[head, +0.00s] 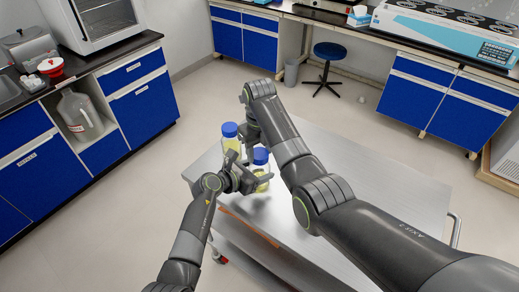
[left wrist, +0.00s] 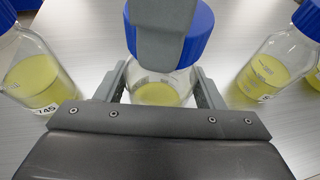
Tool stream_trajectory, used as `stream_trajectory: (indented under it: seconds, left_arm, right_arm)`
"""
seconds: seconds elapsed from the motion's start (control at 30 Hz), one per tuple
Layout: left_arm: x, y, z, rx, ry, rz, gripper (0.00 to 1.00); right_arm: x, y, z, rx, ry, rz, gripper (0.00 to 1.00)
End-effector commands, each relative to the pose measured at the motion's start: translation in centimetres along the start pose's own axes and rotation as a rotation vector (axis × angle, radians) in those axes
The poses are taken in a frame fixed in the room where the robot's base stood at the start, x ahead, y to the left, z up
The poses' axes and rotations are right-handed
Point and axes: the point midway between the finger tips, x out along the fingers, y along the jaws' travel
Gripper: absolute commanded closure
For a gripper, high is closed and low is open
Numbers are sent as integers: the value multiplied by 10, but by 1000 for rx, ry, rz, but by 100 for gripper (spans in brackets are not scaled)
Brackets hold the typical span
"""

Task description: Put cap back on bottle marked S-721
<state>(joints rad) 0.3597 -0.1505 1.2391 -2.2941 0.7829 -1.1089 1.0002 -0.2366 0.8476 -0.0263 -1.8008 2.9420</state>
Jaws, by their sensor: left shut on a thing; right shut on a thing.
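A clear bottle of yellow liquid (left wrist: 158,93) stands between my left gripper's fingers (left wrist: 160,92), which are shut on its body. In the head view, my left gripper (head: 256,182) is around a bottle (head: 262,188) on the metal cart. A blue cap (left wrist: 193,35) is at the top of this bottle in the left wrist view. A grey finger of my right gripper (left wrist: 165,35) covers part of the cap and is shut on it. In the head view my right gripper is mostly hidden behind its arm. The held bottle's marking cannot be read, and I cannot tell if the cap is seated.
A bottle marked 745 (left wrist: 38,80) stands at the left in the left wrist view. Another blue-capped bottle (left wrist: 265,75) stands at the right, with part of one more beyond it. The cart top (head: 375,185) is clear toward the right. Blue cabinets line the walls.

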Motion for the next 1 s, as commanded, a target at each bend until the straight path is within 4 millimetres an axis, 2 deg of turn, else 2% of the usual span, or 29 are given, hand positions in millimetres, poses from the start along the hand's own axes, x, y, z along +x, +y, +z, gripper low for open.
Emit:
stream_trajectory:
  seconds: [0.27,0.3,0.43,0.73,1.0]
  left_arm:
    - [0,0,-2,-2,3,-1,100]
    - [0,0,-2,-2,3,-1,100]
    - [0,0,-2,-2,3,-1,100]
    - [0,0,-2,-2,3,-1,100]
    - [0,0,-2,-2,3,-1,100]
  right_arm:
    - [-1,-1,1,7,-4,-4,74]
    - [-1,-1,1,6,-3,-4,49]
    - [-1,-1,0,6,-2,-3,32]
    - [-2,0,0,4,-2,-1,31]
    - [-36,-1,1,4,-3,-1,31]
